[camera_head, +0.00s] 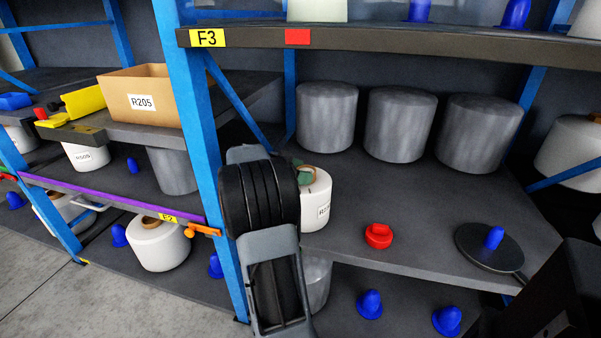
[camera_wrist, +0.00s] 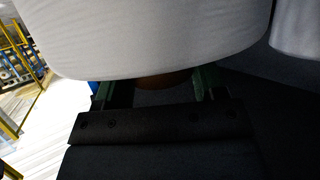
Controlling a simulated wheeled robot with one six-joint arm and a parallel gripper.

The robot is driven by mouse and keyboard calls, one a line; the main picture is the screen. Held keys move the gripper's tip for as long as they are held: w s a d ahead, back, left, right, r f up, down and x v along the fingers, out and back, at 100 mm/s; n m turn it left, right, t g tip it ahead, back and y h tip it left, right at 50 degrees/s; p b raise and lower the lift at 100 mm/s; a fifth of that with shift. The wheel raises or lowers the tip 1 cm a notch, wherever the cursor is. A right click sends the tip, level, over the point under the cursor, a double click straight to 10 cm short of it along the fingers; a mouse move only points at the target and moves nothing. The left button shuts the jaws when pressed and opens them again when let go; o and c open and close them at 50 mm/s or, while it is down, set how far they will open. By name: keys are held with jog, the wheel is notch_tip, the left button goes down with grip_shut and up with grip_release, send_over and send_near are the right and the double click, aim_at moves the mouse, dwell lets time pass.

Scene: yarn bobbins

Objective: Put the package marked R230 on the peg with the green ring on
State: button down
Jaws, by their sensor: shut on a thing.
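A white bobbin package (camera_head: 316,200) with a brown core is at the left end of the right bay's middle shelf. Its label is partly hidden; I can read only an R at the start. My gripper (camera_head: 304,170) is shut on this package at its core end. In the wrist view the package (camera_wrist: 150,40) fills the top, and the green fingers of my gripper (camera_wrist: 157,86) sit at both sides of the brown core (camera_wrist: 163,81). I cannot make out a green ring on any peg in view.
Several grey wrapped packages (camera_head: 400,125) stand at the back of this shelf. A red knob (camera_head: 378,236) and a dark round plate (camera_head: 480,252) with a blue peg (camera_head: 494,238) are in front. A blue upright (camera_head: 200,130) is close left of my arm. Blue pegs (camera_head: 370,304) show below.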

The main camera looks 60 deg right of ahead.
jog(key=shift+c, duration=2.4)
grip_release()
jog(key=o, duration=0.4)
jog(key=shift+f, duration=0.1)
jog(key=shift+c, duration=0.2)
jog(key=shift+f, duration=0.15)
jog(key=v, duration=0.7)
jog(key=shift+a+r, duration=0.2)
jog(key=shift+r, duration=0.05)
jog(key=shift+w, duration=0.15)
